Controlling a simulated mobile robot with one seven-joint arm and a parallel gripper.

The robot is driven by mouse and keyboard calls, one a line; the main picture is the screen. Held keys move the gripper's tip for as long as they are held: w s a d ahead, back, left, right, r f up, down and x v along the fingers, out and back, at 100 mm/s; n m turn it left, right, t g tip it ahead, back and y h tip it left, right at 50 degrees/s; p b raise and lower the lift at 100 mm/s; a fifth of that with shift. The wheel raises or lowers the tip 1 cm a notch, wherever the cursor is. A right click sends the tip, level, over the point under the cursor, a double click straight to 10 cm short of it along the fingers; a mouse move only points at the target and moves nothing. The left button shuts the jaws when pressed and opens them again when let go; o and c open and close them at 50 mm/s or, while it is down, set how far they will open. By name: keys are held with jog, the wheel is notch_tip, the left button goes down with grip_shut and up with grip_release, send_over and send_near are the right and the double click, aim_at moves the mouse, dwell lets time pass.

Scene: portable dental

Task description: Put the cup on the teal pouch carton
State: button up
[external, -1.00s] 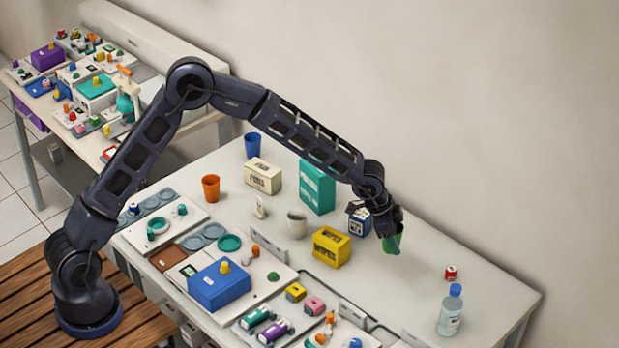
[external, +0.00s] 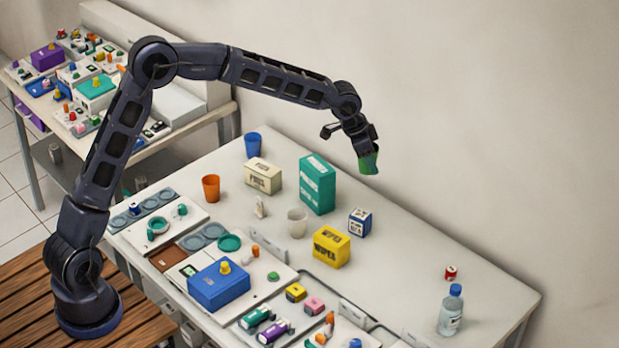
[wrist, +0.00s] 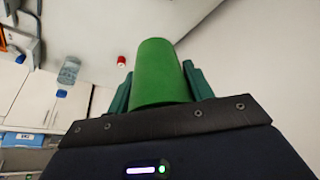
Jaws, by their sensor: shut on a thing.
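My gripper (external: 368,158) is shut on a green cup (external: 370,166) and holds it in the air, well above the table. In the wrist view the green cup (wrist: 161,72) sits between the two teal fingers (wrist: 160,90). The teal carton (external: 317,186) stands upright on the table, to the left of and below the held cup in the external view. Its top face is bare. The cup and the carton are apart.
Near the teal carton stand a cream box (external: 263,176), a blue-and-white box (external: 360,222), a yellow box (external: 331,247) and a white cup (external: 297,222). An orange cup (external: 211,188) and a blue cup (external: 253,145) stand farther left. A bottle (external: 451,312) and a red can (external: 450,273) stand at right.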

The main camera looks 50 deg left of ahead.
jog(key=w+a+r+n, duration=0.2)
jog(key=a+r, duration=0.2)
jog(key=a, duration=0.7)
jog(key=w+a+r+n, duration=0.1)
jog(key=a+r, duration=0.4)
jog(key=a, duration=0.5)
send_near(325, 163)
jog(key=shift+t+y, duration=0.3)
jog(key=shift+y, duration=0.1)
jog(key=x, duration=0.5)
jog(key=shift+s+d+f, duration=0.15)
jog(key=shift+s+d, duration=0.05)
jog(key=shift+d, duration=0.1)
jog(key=shift+f, duration=0.1)
jog(key=o, duration=0.9)
jog(key=shift+o, duration=0.2)
